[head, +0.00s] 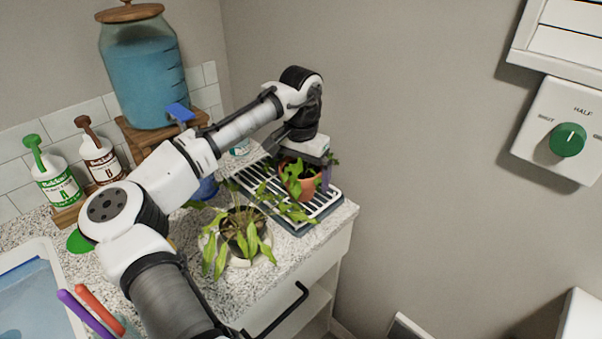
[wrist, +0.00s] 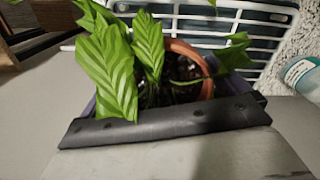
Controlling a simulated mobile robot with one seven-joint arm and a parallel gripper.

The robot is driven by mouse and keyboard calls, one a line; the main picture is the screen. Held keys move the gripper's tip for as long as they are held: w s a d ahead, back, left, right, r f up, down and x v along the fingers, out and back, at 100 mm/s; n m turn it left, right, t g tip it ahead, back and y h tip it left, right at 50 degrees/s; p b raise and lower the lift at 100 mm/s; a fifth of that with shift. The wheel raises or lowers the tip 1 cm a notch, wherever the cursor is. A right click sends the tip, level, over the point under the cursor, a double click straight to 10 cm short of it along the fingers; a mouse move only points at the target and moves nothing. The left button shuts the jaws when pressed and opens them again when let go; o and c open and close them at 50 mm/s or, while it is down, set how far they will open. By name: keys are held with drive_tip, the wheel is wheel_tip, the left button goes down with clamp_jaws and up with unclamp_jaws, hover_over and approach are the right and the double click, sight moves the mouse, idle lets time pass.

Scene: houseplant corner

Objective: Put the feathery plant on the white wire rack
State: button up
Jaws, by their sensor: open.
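A potted plant with striped, feather-patterned green leaves (wrist: 107,68) sits in a terracotta pot (head: 297,187). The pot appears to stand upright on the right part of the white wire rack (head: 322,207), which lies over a dark tray. My gripper (head: 308,165) is at the pot, with its open fingers on either side of it. In the wrist view the pot's orange rim (wrist: 207,72) shows between the fingers, and leaves lean over the gripper's front edge. The pot's base is hidden. White rack wires (wrist: 265,30) show behind it.
A drooping plant (head: 240,235) stands on a pale saucer in front of the rack. A blue-filled jar (head: 140,70) on a wooden stand and two pump bottles (head: 55,183) stand at the left. The counter edge lies close to the rack's right.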

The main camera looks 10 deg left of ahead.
sight(302, 171)
wheel_tip(302, 171, up, 12)
drive_tip(key=b, duration=0.1)
drive_tip(key=shift+b, duration=0.35)
